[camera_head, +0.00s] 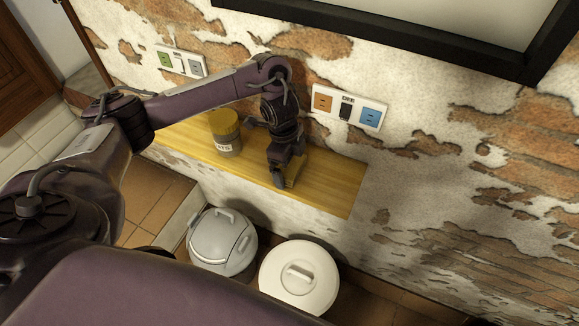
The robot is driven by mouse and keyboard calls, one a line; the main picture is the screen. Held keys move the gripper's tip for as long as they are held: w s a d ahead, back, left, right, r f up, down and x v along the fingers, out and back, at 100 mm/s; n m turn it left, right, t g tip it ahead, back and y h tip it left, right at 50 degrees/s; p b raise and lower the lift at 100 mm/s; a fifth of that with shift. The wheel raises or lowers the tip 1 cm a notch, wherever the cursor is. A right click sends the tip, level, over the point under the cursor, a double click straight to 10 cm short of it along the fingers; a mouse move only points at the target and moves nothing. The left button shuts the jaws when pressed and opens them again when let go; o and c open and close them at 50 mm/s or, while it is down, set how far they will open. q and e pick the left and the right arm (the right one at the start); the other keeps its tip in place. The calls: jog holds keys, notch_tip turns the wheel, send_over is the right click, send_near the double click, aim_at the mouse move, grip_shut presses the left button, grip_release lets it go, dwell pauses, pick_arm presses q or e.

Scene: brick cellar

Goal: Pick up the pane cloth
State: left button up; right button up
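A small tan-yellow piece (296,170), which looks like the pane cloth, shows at the fingers of my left gripper (287,172). My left gripper points down at the yellow wooden shelf (335,187), low over its right half. The fingers and wrist hide part of the piece. I cannot tell whether the fingers are closed on it or only around it, or whether it rests on the shelf. My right gripper is not in view.
A yellow-lidded grey jar (226,135) stands on the shelf left of my gripper. Socket panels (348,107) and a dark-framed panel (420,30) are on the brick wall behind. A grey lidded bin (221,240) and a white lidded bin (299,278) stand in front, below the shelf.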

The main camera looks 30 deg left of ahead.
pick_arm(q)
jog(key=c, duration=0.6)
jog(key=shift+r, duration=0.1)
jog(key=shift+c, duration=0.2)
jog(key=shift+r, duration=0.6)
notch_tip(320, 180, up, 19)
jog(key=p, duration=0.5)
jog(key=shift+f, duration=0.15)
jog(key=shift+o, duration=1.4)
jog(key=shift+c, duration=1.4)
